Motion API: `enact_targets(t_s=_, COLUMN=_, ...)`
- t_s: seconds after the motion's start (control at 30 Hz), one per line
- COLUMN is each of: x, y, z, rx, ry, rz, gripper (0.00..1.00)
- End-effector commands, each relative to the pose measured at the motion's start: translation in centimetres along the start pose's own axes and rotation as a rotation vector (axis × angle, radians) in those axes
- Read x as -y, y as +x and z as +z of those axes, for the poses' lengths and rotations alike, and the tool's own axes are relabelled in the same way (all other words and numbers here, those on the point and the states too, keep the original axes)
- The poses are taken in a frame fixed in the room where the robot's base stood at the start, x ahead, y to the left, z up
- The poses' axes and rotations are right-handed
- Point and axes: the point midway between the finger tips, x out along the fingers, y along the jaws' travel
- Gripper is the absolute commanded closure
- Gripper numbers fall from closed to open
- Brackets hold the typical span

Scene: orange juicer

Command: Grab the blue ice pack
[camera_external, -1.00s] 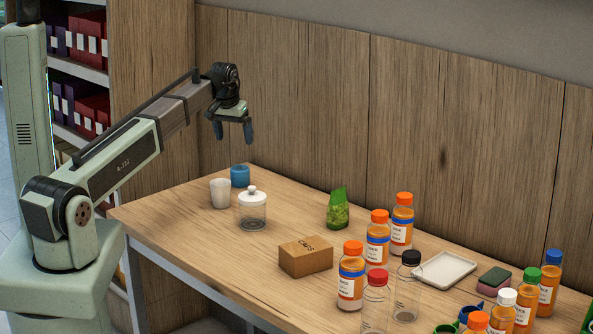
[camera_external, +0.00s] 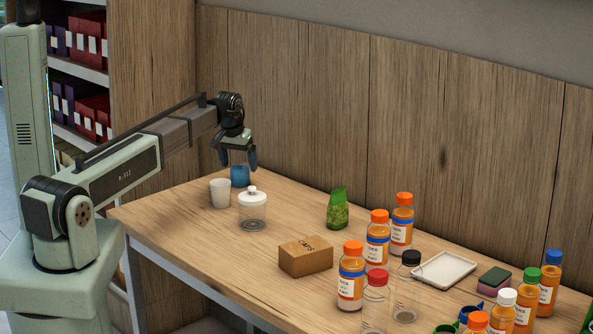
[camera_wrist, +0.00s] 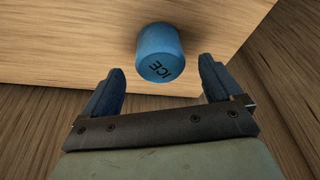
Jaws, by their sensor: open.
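The blue ice pack (camera_external: 239,178) is a small blue cylinder on the table's far left corner, behind the white cup. In the wrist view the ice pack (camera_wrist: 159,52) shows the word ICE and lies ahead of the fingers, roughly between their lines. My gripper (camera_external: 238,161) is open, pointing down just above the ice pack in the outside view. In the wrist view my gripper (camera_wrist: 156,82) has its two blue fingers spread wide, with nothing between the tips. I see no contact with the ice pack.
A white cup (camera_external: 220,193) and a lidded glass jar (camera_external: 253,212) stand close in front of the ice pack. A cardboard box (camera_external: 306,257), a green pouch (camera_external: 337,209) and several orange bottles stand farther right. The wooden wall panel (camera_external: 300,90) rises behind the table.

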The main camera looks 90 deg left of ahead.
Motion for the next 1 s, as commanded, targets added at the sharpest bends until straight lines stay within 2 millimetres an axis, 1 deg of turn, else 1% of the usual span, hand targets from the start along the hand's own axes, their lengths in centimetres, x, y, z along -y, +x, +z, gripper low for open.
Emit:
enact_targets(t_s=0.1, x=0.1, y=1.7, z=0.1, rx=0.002, ry=0.000, rz=0.000, gripper=0.07)
enact_targets(t_s=0.23, x=0.1, y=3.1, z=0.0, rx=0.002, ry=0.000, rz=0.000, gripper=0.07)
enact_targets(t_s=0.33, x=0.1, y=3.5, z=0.1, rx=0.001, ry=0.000, rz=0.000, gripper=0.07)
enact_targets(t_s=0.5, x=0.1, y=3.4, z=0.1, rx=0.000, ry=0.000, rz=0.000, gripper=0.07)
enact_targets(t_s=0.57, x=0.1, y=3.4, z=0.1, rx=0.000, ry=0.000, rz=0.000, gripper=0.12)
enact_targets(t_s=1.0, x=0.0, y=3.4, z=0.1, rx=0.000, ry=0.000, rz=0.000, gripper=0.54)
